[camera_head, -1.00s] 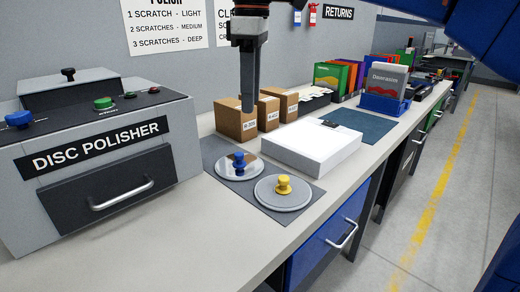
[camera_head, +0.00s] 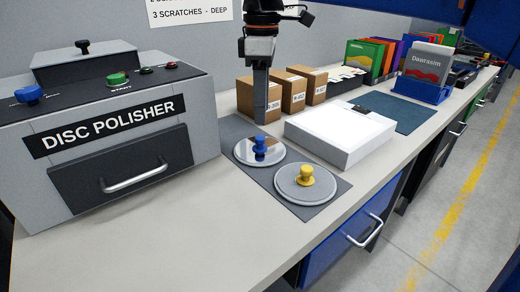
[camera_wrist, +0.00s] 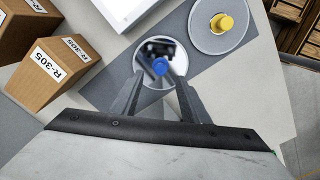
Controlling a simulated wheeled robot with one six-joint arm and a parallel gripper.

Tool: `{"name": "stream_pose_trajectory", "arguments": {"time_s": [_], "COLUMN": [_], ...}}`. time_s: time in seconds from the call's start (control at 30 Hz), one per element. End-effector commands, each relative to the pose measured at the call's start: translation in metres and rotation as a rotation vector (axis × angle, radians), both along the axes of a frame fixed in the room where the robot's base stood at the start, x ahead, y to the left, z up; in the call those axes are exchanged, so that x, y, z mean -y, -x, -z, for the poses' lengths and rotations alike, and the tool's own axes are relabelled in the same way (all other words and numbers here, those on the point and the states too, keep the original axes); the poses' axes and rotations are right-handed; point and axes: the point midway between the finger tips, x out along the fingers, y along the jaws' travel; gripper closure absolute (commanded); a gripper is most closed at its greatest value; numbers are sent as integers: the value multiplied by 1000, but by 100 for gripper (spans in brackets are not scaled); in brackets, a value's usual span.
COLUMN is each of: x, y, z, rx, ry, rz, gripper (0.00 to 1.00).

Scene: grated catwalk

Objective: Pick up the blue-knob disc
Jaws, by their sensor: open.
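The blue-knob disc (camera_head: 251,157) is a shiny round plate with a blue knob at its middle, lying flat on a dark grey mat (camera_head: 229,131). The yellow-knob disc (camera_head: 319,194) lies beside it, nearer the counter's front edge. My gripper (camera_head: 260,122) points down above the blue knob in the head view. In the wrist view, the two fingers of my gripper (camera_wrist: 158,90) are apart, with the blue knob (camera_wrist: 160,66) of the blue-knob disc (camera_wrist: 175,80) showing between and just beyond their tips. Nothing is held. The exact height above the knob is hard to tell.
A disc polisher (camera_head: 60,185) stands to the left. Several cardboard boxes (camera_head: 258,101) stand behind the mat, close to my gripper. A white box (camera_head: 338,142) lies to the right. Bare counter (camera_head: 215,215) lies in front of the mat.

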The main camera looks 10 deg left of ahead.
Motion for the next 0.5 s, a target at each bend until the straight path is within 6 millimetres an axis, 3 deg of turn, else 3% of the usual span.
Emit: {"name": "stream_pose_trajectory", "arguments": {"time_s": [0.3,0.5], "x": [-1,-4], "y": [1,2], "z": [23,49], "rx": [-1,-1], "ry": [1,1], "rz": [0,-1], "gripper": [58,58]}}
